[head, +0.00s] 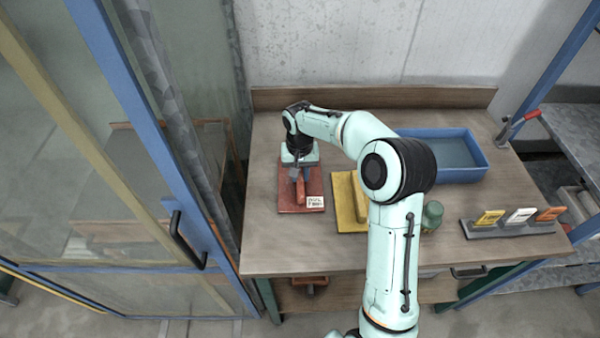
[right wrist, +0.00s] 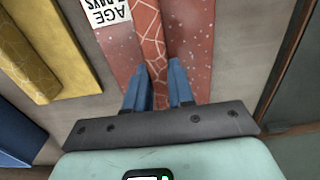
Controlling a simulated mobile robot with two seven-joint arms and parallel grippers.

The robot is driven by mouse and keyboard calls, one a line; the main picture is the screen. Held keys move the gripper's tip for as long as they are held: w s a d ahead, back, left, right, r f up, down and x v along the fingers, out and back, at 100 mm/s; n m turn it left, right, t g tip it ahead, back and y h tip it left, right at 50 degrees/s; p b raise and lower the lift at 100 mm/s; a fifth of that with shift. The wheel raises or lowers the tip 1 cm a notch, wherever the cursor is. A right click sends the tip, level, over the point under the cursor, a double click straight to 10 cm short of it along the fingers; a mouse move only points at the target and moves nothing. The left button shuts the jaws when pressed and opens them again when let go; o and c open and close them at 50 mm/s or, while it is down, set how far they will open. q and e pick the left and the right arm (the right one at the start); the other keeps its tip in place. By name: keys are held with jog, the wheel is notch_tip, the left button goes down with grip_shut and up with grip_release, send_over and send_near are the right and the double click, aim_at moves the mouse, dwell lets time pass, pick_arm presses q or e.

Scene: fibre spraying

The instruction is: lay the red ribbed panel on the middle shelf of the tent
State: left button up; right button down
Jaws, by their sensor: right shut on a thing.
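The red ribbed panel (head: 288,204) lies flat on the left part of the wooden table, with a printed label at its near right corner. It also shows in the right wrist view (right wrist: 195,35), with fine pale cracks on its raised rib. My right gripper (head: 299,178) points down over the panel, its blue fingers (right wrist: 160,85) shut on the rib. The tent (head: 125,85) stands at the left, with a blue frame and clear sheets. A wooden shelf (head: 110,200) shows dimly through the sheet; I cannot tell which level it is. My left gripper is out of view.
A yellow ribbed panel (head: 343,205) lies to the right of the red one, partly behind my arm. A blue tray (head: 462,178), a green jar (head: 432,213) and a card holder (head: 510,229) stand farther right. A black handle (head: 182,243) sticks out from the tent frame near the table's left edge.

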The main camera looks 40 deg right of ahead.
jog(key=shift+r, duration=0.1)
jog(key=c, duration=1)
grip_release()
jog(key=shift+f, duration=0.2)
jog(key=shift+o, duration=0.2)
